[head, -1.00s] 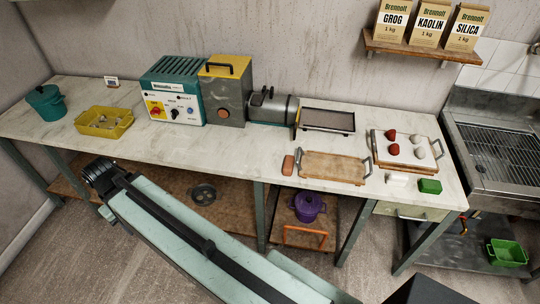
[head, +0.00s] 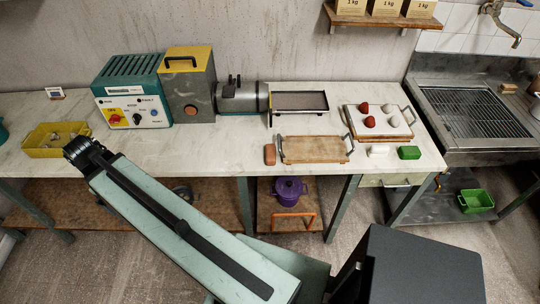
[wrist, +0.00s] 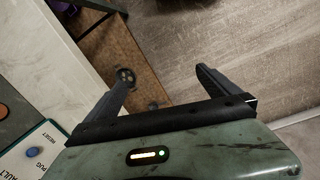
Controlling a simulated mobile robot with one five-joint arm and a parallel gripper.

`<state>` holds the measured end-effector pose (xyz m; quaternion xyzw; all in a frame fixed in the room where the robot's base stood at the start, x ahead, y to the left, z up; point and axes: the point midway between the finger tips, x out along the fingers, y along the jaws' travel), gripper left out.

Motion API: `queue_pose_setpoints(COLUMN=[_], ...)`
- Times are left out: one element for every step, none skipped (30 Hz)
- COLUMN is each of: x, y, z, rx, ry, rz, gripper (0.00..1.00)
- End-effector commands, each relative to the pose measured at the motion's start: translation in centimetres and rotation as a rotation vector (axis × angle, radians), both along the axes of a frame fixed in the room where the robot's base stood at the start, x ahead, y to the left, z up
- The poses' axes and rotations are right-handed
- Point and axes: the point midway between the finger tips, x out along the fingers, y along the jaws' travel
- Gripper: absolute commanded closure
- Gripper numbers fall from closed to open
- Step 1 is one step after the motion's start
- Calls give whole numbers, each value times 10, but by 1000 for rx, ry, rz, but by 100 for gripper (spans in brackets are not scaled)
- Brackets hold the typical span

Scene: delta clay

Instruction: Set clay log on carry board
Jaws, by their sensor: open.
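A small reddish-brown clay piece (head: 269,154), which looks like the clay log, lies on the bench just left of a wooden board. That board (head: 314,149) has a metal handle at each end and looks like the carry board; its top is bare. My gripper (head: 80,150) is at the bench's front edge, near the yellow tray and far left of the clay and board. In the wrist view my gripper (wrist: 160,75) is open and empty, its two dark fingers apart over the lower shelf and floor. Neither clay piece nor board shows there.
A yellow tray (head: 55,140), a teal control box (head: 132,95) and a grey machine (head: 190,90) stand on the bench. A dark tray (head: 299,102) and a board with red and white balls (head: 380,122) lie behind. White and green blocks (head: 409,153) sit at right.

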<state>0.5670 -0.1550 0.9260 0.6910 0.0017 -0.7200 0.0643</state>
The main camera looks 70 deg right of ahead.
Motion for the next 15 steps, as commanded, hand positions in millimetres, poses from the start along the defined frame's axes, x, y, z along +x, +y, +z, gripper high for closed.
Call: queue_pose_setpoints(x=[-13, -24, -42, -57, -75, -100, -120, -141, -169, -190, -210, -234, -250, -265, -281], y=[-60, -92, -133, -163, -192, -229, -254, -277, -305, -323, -339, -357, -368, -377, -386], z=[-8, -9, -11, -12, -14, -15, -16, -17, -18, -18, -18, -18, -18, -18, -18], rx=[-22, -35, -48, -57, -62, -67, -66, -65, -61, -55, -49, -40, -33, -25, -16], ry=[24, 42, 68, 90, 113, 145, 169, 193, 224, 245, 265, 289, 304, 317, 332], rz=[6, 23, 46, 62, 79, 102, 119, 135, 155, 169, 181, 197, 209, 218, 230], gripper=[0, 0, 0, 0, 0, 0, 0, 0, 0, 0, 0, 0, 0, 0, 0])
